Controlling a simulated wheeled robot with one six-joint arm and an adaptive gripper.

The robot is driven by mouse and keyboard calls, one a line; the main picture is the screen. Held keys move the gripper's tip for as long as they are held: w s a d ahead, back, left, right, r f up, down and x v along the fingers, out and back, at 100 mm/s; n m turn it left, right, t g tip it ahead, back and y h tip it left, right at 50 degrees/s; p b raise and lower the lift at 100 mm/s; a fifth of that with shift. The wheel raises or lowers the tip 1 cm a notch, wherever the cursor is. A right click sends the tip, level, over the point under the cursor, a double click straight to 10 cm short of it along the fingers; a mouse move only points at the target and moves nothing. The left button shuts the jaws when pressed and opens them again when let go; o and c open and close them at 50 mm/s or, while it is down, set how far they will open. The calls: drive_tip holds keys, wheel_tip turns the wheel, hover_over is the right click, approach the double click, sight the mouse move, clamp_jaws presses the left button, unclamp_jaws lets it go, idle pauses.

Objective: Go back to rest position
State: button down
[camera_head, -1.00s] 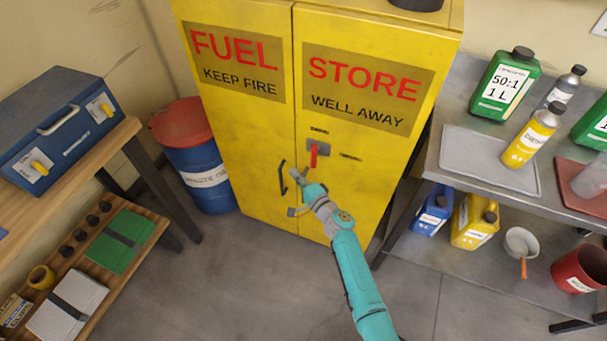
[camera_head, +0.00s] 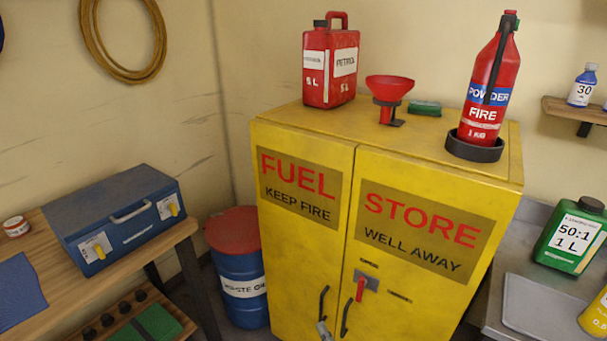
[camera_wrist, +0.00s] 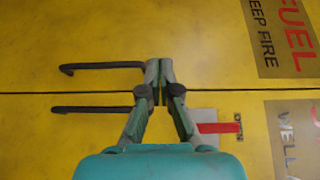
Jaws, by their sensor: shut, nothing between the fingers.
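My gripper (camera_wrist: 158,74) is shut and empty in front of the yellow fuel store cabinet (camera_head: 303,245). In the wrist view its fingertips show over the seam between the two doors, by the ends of the dark door handles (camera_wrist: 102,67); I cannot tell whether they touch. In the head view only the gripper's grey tip (camera_head: 323,330) shows at the bottom edge, near the left handle (camera_head: 324,303). The right handle (camera_head: 345,318) is just beside it. The red latch lever (camera_head: 361,288) points up and down on the right door. Both doors look closed.
On the cabinet stand a petrol can (camera_head: 330,65), a red funnel (camera_head: 389,88) and a fire extinguisher (camera_head: 490,90). A grey counter (camera_head: 497,255) is at right.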

drive_tip(key=s+d+f+n+g+h, duration=0.1)
drive_tip(key=s+d+f, duration=0.15)
drive_tip(key=s, duration=0.55)
drive_tip(key=s+d+f+n+g+h, duration=0.1)
drive_tip(key=s+d+f+n, duration=0.15)
drive_tip(key=s, duration=0.45)
drive_tip(key=s+d+r+n+h, duration=0.1)
drive_tip(key=s+d+n+h, duration=0.1)
drive_tip(key=s, duration=0.8)
drive_tip(key=s+d+r+n+h, duration=0.1)
drive_tip(key=s+d+r, duration=0.15)
drive_tip(key=s, duration=0.65)
drive_tip(key=s+d+r+n+h, duration=0.1)
drive_tip(key=s+r+n, duration=0.6)
drive_tip(key=s+r, duration=0.8)
wheel_tip(320, 180, up, 3)
drive_tip(key=shift+d+r, duration=0.2)
drive_tip(key=shift+d, duration=0.35)
drive_tip(key=shift+s, duration=0.1)
